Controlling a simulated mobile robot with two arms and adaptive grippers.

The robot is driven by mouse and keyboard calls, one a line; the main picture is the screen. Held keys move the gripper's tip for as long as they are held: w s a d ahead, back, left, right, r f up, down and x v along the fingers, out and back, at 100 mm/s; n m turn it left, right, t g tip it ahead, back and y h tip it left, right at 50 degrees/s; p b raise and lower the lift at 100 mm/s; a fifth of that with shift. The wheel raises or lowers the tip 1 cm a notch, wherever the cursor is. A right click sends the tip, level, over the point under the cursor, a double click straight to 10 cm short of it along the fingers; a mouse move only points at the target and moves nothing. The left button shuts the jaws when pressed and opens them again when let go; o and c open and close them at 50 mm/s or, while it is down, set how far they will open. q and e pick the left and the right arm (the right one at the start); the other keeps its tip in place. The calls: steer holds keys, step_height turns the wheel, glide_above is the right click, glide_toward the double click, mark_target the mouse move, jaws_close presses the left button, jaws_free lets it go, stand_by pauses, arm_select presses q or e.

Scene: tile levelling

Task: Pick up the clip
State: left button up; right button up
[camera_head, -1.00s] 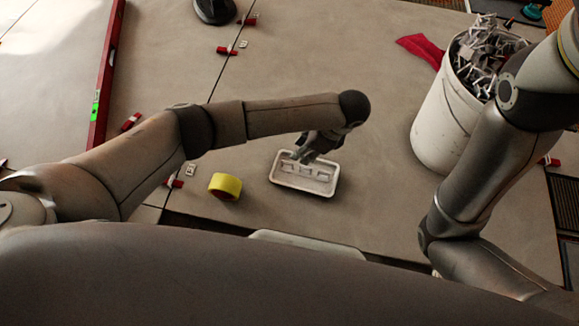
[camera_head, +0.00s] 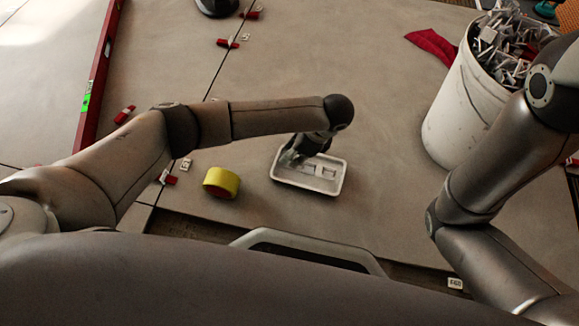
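A white tray (camera_head: 337,187) lies on the tiled floor at the centre of the head view, with a few small pale clips (camera_head: 321,170) in it. My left gripper (camera_head: 292,160) points down over the left part of the tray, at or just above the clips. Its fingertips are small and dark, and I cannot tell whether they are open or touching a clip. My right arm comes in from the right edge, and its gripper is out of the picture.
A yellow tape roll (camera_head: 221,183) stands left of the tray. A white bucket (camera_head: 462,115) full of clips is at the right, beside a red cloth (camera_head: 432,46). A red spirit level (camera_head: 97,85) lies at the left. Red wedges with clips (camera_head: 228,43) sit along the tile joint.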

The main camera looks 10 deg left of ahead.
arm_select(q)
steer(key=shift+b+x, duration=0.35)
steer(key=shift+x, duration=0.5)
steer(key=shift+r, duration=0.1)
steer(key=shift+c, duration=0.2)
jaws_close()
steer(key=shift+r, duration=0.1)
